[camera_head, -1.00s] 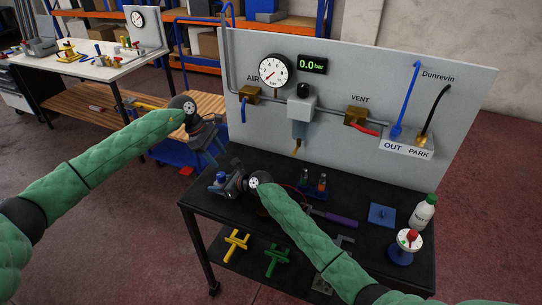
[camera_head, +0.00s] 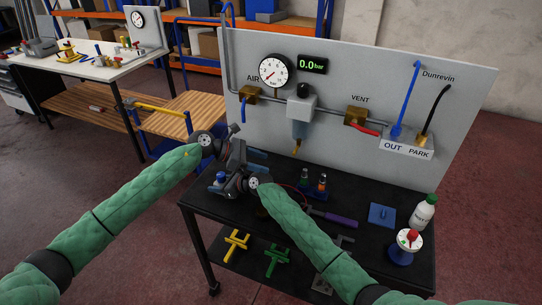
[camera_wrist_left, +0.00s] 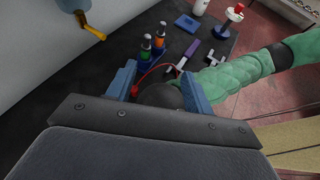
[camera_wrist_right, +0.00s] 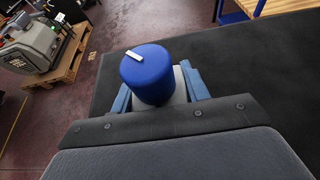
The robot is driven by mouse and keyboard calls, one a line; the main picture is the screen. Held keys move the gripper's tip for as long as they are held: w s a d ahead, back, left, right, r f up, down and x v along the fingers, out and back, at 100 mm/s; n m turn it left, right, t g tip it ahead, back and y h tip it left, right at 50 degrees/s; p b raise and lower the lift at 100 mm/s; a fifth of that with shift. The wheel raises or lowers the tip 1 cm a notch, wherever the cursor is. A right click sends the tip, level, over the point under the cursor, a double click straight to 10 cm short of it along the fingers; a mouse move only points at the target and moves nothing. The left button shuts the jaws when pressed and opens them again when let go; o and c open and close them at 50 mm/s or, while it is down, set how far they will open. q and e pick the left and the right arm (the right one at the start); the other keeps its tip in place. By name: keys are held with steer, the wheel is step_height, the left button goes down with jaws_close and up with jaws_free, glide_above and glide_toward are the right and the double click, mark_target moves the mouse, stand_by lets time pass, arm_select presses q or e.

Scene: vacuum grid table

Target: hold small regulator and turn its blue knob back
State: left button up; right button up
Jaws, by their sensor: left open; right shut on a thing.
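The small regulator (camera_wrist_right: 179,90) has a grey body and a blue knob (camera_wrist_right: 147,76) with a white mark on top. It is between the fingers of my right gripper (camera_wrist_right: 157,92), which is shut on its body; the knob is free of the fingers. In the head view the blue knob (camera_head: 221,177) shows at the left end of the black table, and the right gripper (camera_head: 228,184) hides most of the body. My left gripper (camera_head: 262,161) is open above and behind the right one. In the left wrist view a dark rounded part is between or below its fingers (camera_wrist_left: 159,92).
A grey panel (camera_head: 450,95) with gauge (camera_head: 273,70), pipes and valves stands behind the black table (camera_head: 340,240).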

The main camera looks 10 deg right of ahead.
arm_select(q)
steer(key=s+d+r+n+t+h, duration=0.3)
steer(key=r+n+t+h, duration=0.1)
steer(key=n, duration=0.3)
steer(key=shift+r+n+h, duration=0.2)
steer(key=shift+n+h, duration=0.1)
steer(key=shift+h, duration=0.6)
steer(key=shift+d, duration=0.1)
